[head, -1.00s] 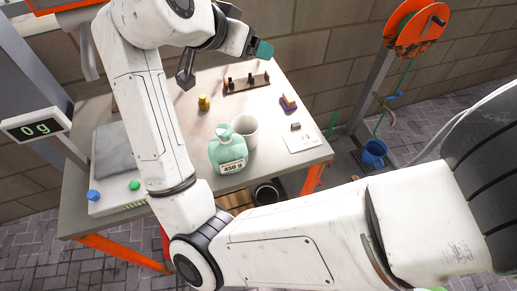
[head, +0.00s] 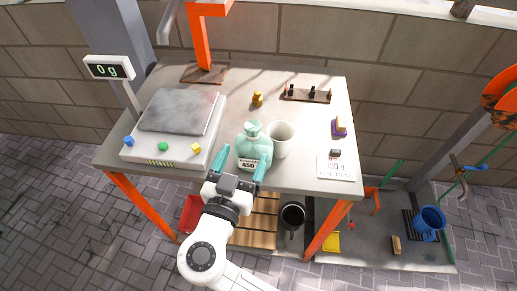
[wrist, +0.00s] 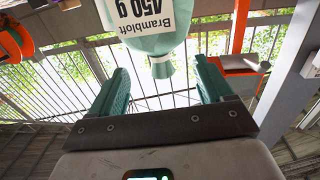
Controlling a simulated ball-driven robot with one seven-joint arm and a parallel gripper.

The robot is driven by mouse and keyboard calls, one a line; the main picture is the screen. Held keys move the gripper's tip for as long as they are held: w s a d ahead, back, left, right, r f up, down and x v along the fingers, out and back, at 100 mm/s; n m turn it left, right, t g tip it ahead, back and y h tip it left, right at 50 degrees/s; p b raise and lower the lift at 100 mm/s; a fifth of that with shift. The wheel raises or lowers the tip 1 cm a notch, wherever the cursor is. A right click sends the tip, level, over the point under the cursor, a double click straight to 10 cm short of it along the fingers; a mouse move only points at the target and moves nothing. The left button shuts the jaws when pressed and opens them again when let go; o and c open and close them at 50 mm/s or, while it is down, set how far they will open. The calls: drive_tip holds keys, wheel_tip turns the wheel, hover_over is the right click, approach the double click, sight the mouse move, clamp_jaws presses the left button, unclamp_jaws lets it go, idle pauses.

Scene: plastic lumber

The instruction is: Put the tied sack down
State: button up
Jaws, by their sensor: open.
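The tied sack (head: 251,148) is mint green, with a gathered neck and a white 450 g label. It stands upright on the table (head: 300,174) near the front edge, just left of a white cup (head: 281,138). My gripper (head: 242,166) is open and empty at the table's front edge, its teal fingers pointing at the sack. In the wrist view the sack (wrist: 150,44) appears upside down ahead of the open fingers (wrist: 163,88), roughly between them and not gripped. Its base is cut off by the top of that picture.
A scale (head: 180,112) with a grey plate stands left of the sack; its display (head: 108,67) reads 0 g. Small coloured knobs line its front. A brass weight (head: 257,99), a peg rack (head: 306,94) and a card (head: 336,167) lie behind and right.

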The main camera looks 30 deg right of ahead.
sight(251, 138)
drive_tip(key=x, duration=0.2)
drive_tip(key=shift+w+d+r, duration=0.1)
drive_tip(key=shift+w+d, duration=0.1)
drive_tip(key=p+x, duration=0.1)
drive_tip(key=x, duration=0.1)
drive_tip(key=p+x, duration=0.1)
drive_tip(key=x, duration=0.1)
drive_tip(key=shift+d+r, duration=0.15)
drive_tip(key=shift+r, duration=0.05)
drive_tip(key=shift+w+d+f+p, duration=0.1)
drive_tip(key=shift+w+d+p, duration=0.2)
drive_tip(key=shift+w, duration=0.1)
drive_tip(key=c, duration=1.2)
drive_tip(key=shift+s+f, duration=0.1)
drive_tip(key=shift+f, duration=0.1)
clamp_jaws()
